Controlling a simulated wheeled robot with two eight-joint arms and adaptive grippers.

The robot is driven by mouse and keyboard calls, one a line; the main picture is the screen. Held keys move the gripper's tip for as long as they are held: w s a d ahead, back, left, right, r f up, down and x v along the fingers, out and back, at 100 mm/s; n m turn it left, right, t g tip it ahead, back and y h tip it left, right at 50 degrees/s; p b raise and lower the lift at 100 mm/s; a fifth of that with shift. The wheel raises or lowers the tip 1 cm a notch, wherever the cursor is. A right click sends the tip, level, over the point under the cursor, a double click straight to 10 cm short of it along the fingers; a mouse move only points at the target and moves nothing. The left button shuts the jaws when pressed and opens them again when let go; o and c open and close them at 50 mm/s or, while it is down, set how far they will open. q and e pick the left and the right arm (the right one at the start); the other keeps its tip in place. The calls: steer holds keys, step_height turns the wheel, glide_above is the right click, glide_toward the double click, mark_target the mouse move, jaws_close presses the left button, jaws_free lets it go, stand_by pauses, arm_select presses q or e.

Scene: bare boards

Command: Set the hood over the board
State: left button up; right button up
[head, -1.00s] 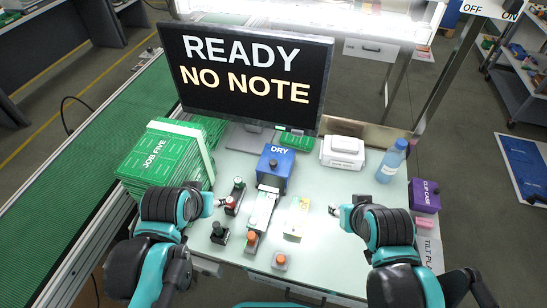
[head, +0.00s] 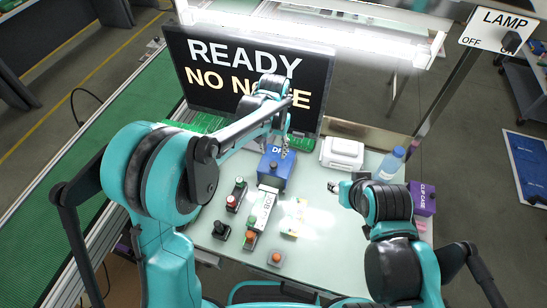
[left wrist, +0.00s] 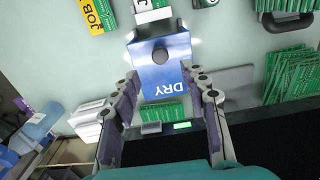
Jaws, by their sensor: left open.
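The blue hood marked DRY (head: 272,174) stands on the pale bench below the screen, with a dark knob on top.
Buttons (head: 236,193) stand left of the holder, and a yellow-edged card (head: 295,217) lies right of it. A white box (head: 342,152), a bottle (head: 391,162) and a purple case (head: 422,198) stand at the right. The screen (head: 235,75) is close behind the left gripper.

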mark_target(273, 164)
arm_select(q)
step_height(273, 164, down, 7)
steer(key=shift+f+b, duration=0.2)
steer(key=shift+b, duration=0.6)
steer(key=shift+c, duration=0.3)
jaws_close()
